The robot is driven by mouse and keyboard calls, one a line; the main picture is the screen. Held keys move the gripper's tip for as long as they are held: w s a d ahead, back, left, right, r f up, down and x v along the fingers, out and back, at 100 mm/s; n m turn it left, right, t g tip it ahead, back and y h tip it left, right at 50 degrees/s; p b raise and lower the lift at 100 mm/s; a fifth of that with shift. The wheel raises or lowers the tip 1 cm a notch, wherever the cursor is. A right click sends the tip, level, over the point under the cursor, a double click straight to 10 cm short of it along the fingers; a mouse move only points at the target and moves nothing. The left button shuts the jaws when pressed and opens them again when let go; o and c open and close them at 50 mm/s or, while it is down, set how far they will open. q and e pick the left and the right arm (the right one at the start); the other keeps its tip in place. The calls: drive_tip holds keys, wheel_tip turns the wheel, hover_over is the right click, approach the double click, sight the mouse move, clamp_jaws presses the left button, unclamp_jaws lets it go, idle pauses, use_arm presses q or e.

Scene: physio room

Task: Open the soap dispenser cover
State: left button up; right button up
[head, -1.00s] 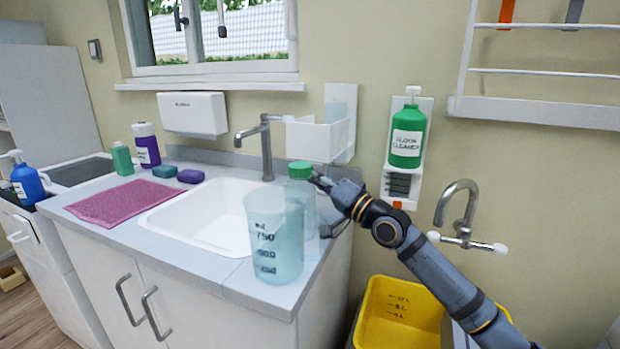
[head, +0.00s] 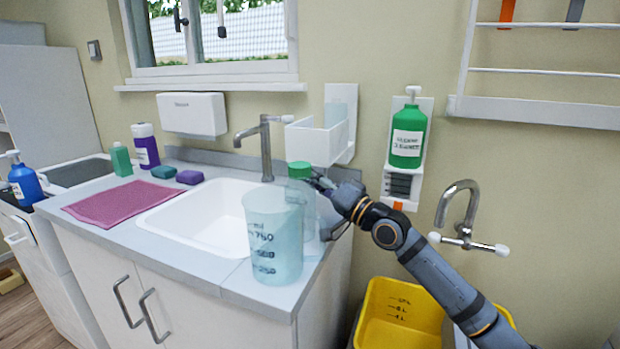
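The white soap dispenser (head: 318,143) is on the wall right of the tap. My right gripper (head: 322,208) is below the dispenser, at the right end of the counter. Its fingers look spread, one high and one low, with no object visible between them. It is close to the right side of a clear green-capped bottle (head: 300,186); I cannot tell whether they touch. My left gripper is out of view.
A translucent measuring jug (head: 275,240) stands in front of the bottle. A green pump bottle (head: 407,137) hangs in a wall holder to the right. A wall tap (head: 460,215) and a yellow bucket (head: 398,320) are right of the counter. The sink (head: 205,215) is empty.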

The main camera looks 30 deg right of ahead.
sight(310, 135)
wheel_tip(310, 135, up, 10)
drive_tip(key=shift+r, duration=0.1)
idle(0.4)
